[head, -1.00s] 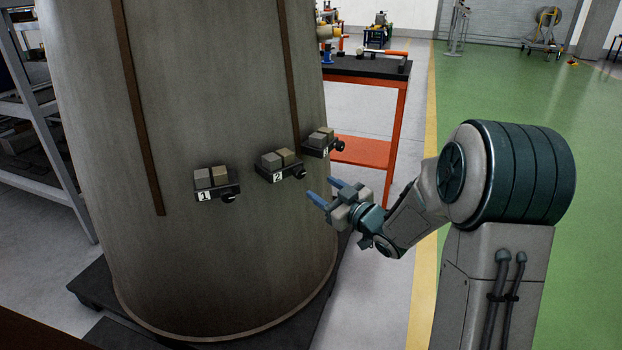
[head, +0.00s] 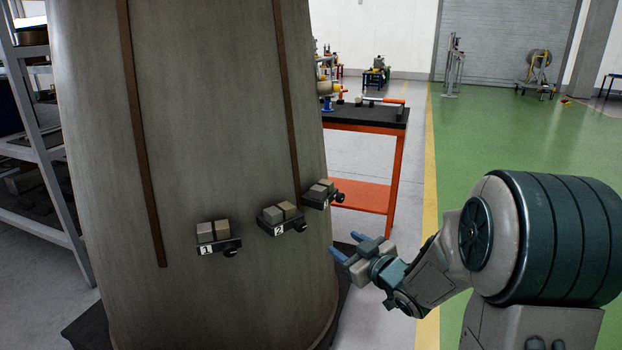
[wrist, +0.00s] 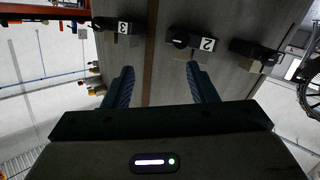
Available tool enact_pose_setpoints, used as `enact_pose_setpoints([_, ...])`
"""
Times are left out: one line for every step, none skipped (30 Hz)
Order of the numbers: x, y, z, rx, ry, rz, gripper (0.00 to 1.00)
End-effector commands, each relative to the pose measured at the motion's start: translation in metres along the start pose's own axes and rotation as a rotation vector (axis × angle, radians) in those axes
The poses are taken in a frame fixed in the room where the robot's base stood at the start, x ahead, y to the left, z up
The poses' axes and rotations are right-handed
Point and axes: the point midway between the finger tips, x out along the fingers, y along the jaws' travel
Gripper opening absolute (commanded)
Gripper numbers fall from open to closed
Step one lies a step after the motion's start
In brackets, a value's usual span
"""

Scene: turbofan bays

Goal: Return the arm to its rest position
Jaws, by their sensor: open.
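My gripper (head: 345,248) is open and empty in the head view, to the right of the large grey cylinder (head: 200,130) and below the numbered brackets. In the wrist view its two blue fingers (wrist: 160,85) stand apart with nothing between them. Bracket 1 (head: 219,247), bracket 2 (head: 283,224) and bracket 3 (head: 322,198) sit on the cylinder's side, each with small blocks on it and a dark knob. The wrist view also shows bracket 3 (wrist: 118,27) and bracket 2 (wrist: 195,42) upside down beyond the fingers.
A red cart (head: 365,190) with tools on its dark top stands behind the gripper. A grey shelf rack (head: 40,150) is at the left. Green floor (head: 470,150) lies open at the right, past a yellow line (head: 429,170). A dark base (head: 85,325) is under the cylinder.

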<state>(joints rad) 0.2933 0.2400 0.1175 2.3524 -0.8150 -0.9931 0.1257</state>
Motion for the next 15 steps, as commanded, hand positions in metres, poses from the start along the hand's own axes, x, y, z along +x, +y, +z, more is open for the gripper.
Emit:
enact_pose_setpoints([-0.008,0.011,-0.025,-0.01,-0.057,0.041,0.52])
enact_pose_setpoints([-0.012,0.016,-0.031,-0.011,-0.096,0.067,0.52])
enact_pose_setpoints([-0.019,0.022,-0.038,-0.009,-0.15,0.101,0.52])
enact_pose_setpoints([-0.024,0.026,-0.043,-0.005,-0.188,0.126,0.52])
enact_pose_setpoints([-0.03,0.03,-0.048,0.0,-0.227,0.149,0.52])
enact_pose_setpoints([-0.039,0.034,-0.055,0.009,-0.279,0.18,0.52])
enact_pose_setpoints([-0.046,0.037,-0.06,0.017,-0.316,0.202,0.52])
enact_pose_setpoints([-0.053,0.04,-0.065,0.028,-0.353,0.224,0.52])
enact_pose_setpoints([-0.064,0.043,-0.071,0.043,-0.403,0.251,0.52])
enact_pose_setpoints([-0.072,0.044,-0.076,0.057,-0.44,0.27,0.52])
enact_pose_setpoints([-0.081,0.045,-0.081,0.071,-0.477,0.287,0.52])
enact_pose_setpoints([-0.092,0.046,-0.088,0.092,-0.525,0.308,0.52])
enact_pose_setpoints([-0.101,0.046,-0.093,0.11,-0.561,0.323,0.52])
enact_pose_setpoints([-0.111,0.045,-0.098,0.129,-0.597,0.336,0.52])
enact_pose_setpoints([-0.123,0.043,-0.105,0.156,-0.644,0.35,0.52])
